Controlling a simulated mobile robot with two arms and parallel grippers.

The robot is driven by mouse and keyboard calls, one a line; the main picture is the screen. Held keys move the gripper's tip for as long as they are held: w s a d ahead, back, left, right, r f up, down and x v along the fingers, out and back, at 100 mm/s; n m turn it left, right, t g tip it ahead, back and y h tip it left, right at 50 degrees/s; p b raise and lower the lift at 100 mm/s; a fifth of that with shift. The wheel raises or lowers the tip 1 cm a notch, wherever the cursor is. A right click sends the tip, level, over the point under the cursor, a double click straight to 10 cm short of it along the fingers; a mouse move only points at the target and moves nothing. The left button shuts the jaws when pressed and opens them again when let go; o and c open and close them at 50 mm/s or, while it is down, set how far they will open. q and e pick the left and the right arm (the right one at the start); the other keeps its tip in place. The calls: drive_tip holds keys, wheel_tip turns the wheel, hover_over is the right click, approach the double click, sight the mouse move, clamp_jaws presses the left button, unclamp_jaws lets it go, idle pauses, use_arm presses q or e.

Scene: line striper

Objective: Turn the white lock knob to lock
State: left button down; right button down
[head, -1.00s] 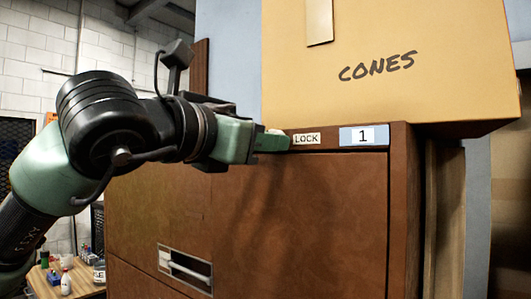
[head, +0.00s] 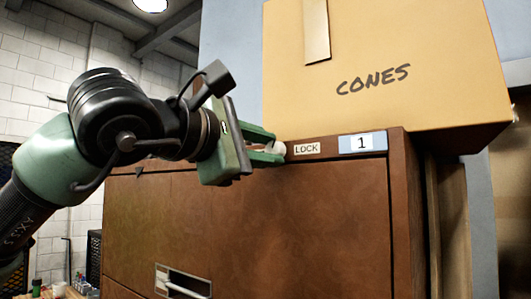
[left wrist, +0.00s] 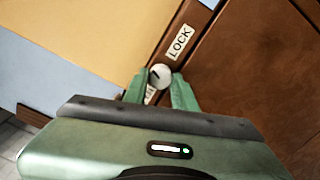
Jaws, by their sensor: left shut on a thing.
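The white lock knob (head: 276,149) is on the top front strip of the brown cabinet (head: 290,220), just left of the LOCK label (head: 307,148). My left gripper (head: 272,147) comes in from the left, rolled, with one finger above the knob and one below, shut on it. In the left wrist view the round white knob (left wrist: 160,75) with a dark mark shows between the green fingertips (left wrist: 160,88), and the LOCK label (left wrist: 180,42) lies beyond it. My right gripper is out of view.
A large cardboard box marked CONES (head: 385,50) stands on the cabinet top, close above the gripper. A label with a 1 (head: 362,142) is right of LOCK. A drawer handle (head: 183,282) is lower down. A small table with items is at the bottom left.

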use_arm(q)
drive_tip(key=shift+m, duration=2)
drive_tip(key=c, duration=1.1)
unclamp_jaws()
drive_tip(key=shift+c, duration=0.2)
drive_tip(key=shift+s, duration=0.1)
drive_tip(key=shift+s+a, duration=0.2)
drive_tip(key=b+v, duration=0.3)
drive_tip(key=v, duration=0.4)
